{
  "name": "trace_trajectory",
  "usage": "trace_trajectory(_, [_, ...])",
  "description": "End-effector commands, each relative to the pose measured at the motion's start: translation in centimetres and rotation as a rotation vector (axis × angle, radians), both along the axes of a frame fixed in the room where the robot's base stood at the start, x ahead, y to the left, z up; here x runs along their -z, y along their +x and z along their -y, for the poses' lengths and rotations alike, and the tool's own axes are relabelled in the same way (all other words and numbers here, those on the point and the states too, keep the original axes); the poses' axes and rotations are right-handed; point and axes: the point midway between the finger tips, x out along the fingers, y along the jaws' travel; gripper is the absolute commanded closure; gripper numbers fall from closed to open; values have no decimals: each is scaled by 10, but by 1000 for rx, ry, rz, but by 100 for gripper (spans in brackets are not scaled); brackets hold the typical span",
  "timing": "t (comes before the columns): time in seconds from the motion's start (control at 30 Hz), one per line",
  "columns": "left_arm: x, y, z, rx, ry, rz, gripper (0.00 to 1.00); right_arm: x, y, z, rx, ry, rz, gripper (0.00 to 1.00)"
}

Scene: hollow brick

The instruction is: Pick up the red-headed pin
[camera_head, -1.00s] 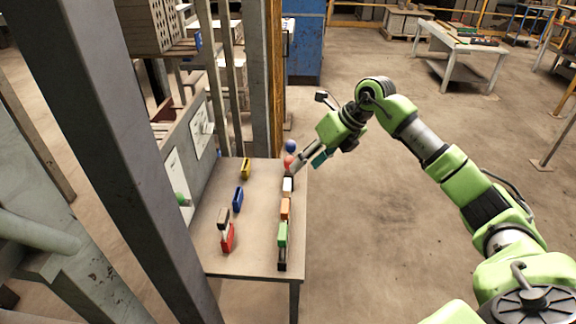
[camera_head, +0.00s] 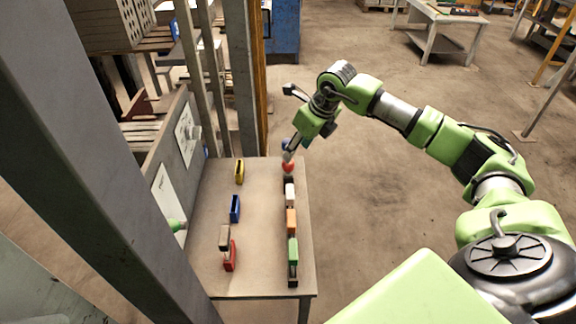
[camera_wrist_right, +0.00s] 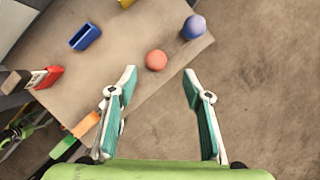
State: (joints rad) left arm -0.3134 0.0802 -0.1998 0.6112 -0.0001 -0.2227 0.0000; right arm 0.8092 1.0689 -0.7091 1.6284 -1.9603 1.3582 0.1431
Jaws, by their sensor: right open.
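The red-headed pin (camera_head: 288,168) stands near the right edge of the table, toward its far end. Its round red head also shows in the right wrist view (camera_wrist_right: 156,60), ahead of the fingers and left of the middle between them. My right gripper (camera_head: 289,152) is just above and behind the red head in the head view. In the right wrist view its two teal-lined fingers (camera_wrist_right: 160,80) are wide apart with nothing between them.
A blue-headed pin (camera_wrist_right: 193,27) stands beyond the red one. White, orange (camera_head: 291,219) and green (camera_head: 293,250) blocks line the table's right edge. Yellow (camera_head: 239,171), blue (camera_head: 235,208) and red (camera_head: 230,255) holders stand on the table (camera_head: 262,225). A grey post (camera_head: 95,140) blocks the left.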

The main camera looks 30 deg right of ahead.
Motion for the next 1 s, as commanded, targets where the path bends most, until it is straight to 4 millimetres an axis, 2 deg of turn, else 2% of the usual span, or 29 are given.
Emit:
trace_trajectory(0.07, [-4, -7, 0, 0, 1, -8, 34, 10, 4, -2, 1, 2, -3, 55])
trace_trajectory(0.17, [-6, -5, 0, 1, 0, -6, 34, 17, 7, -2, 1, 2, 1, 55])
trace_trajectory(0.27, [-9, 6, 0, 1, -1, 8, 34, 22, 9, -4, 0, 2, -1, 55])
trace_trajectory(0.4, [-27, 28, 2, 1, -5, 40, 34, 37, 14, -11, -1, 3, -4, 55])
trace_trajectory(0.47, [-33, 32, 3, 1, -5, 47, 34, 45, 16, -14, 0, 2, -5, 55])
trace_trajectory(0.63, [-35, 27, 2, 1, -5, 40, 34, 65, 25, -14, 1, 1, 0, 55])
trace_trajectory(0.87, [-33, 16, 1, 1, -3, 23, 34, 69, 25, -14, 0, 0, 1, 55])
trace_trajectory(0.9, [-33, 15, 1, 1, -3, 22, 34, 68, 25, -14, 0, 0, 1, 57])
trace_trajectory(1.0, [-33, 15, 1, 1, -2, 21, 34, 68, 25, -14, 0, 0, 1, 83])
